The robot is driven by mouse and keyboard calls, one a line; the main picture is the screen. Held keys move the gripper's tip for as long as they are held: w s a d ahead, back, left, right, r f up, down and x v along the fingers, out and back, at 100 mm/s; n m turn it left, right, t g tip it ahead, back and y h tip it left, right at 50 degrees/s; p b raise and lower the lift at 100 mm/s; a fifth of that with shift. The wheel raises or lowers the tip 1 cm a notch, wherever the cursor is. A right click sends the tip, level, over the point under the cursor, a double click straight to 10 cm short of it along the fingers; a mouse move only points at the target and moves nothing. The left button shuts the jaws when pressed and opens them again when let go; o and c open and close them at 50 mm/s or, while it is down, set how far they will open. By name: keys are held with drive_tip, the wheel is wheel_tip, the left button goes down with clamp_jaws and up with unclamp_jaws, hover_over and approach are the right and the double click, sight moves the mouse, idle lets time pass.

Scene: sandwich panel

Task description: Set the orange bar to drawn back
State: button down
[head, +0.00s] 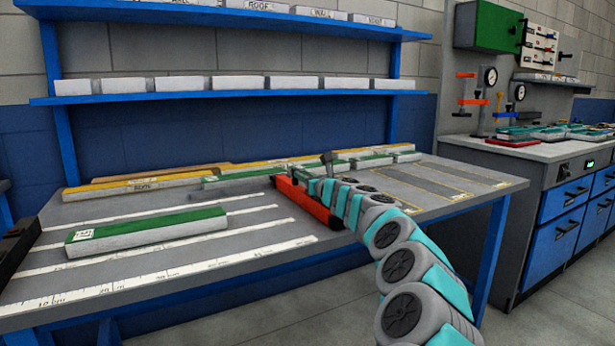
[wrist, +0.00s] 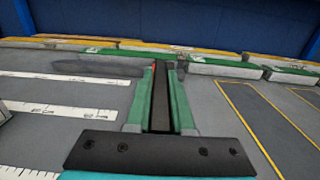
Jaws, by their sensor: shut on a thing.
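The orange bar (head: 312,206) lies along the right part of the grey workbench, running from back left to front right. In the wrist view my gripper (wrist: 165,66) has green fingers on either side of a dark strip (wrist: 160,100). Only a speck of orange shows by the left fingertip. The exact grip contact is hidden.
The workbench (head: 255,262) has white measuring strips on the left and yellow-outlined areas on the right. A green-topped panel (head: 146,234) lies at front left. Yellow and green panels line the back edge. A blue shelf rack (head: 240,98) rises behind. A second bench (head: 550,149) stands right.

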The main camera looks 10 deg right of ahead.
drive_tip(key=shift+d, duration=0.25)
drive_tip(key=c, duration=0.8)
unclamp_jaws()
drive_tip(key=shift+d, duration=0.1)
drive_tip(key=shift+s, duration=0.1)
drive_tip(key=shift+b+v, duration=0.65)
drive_tip(key=shift+v, duration=3.1)
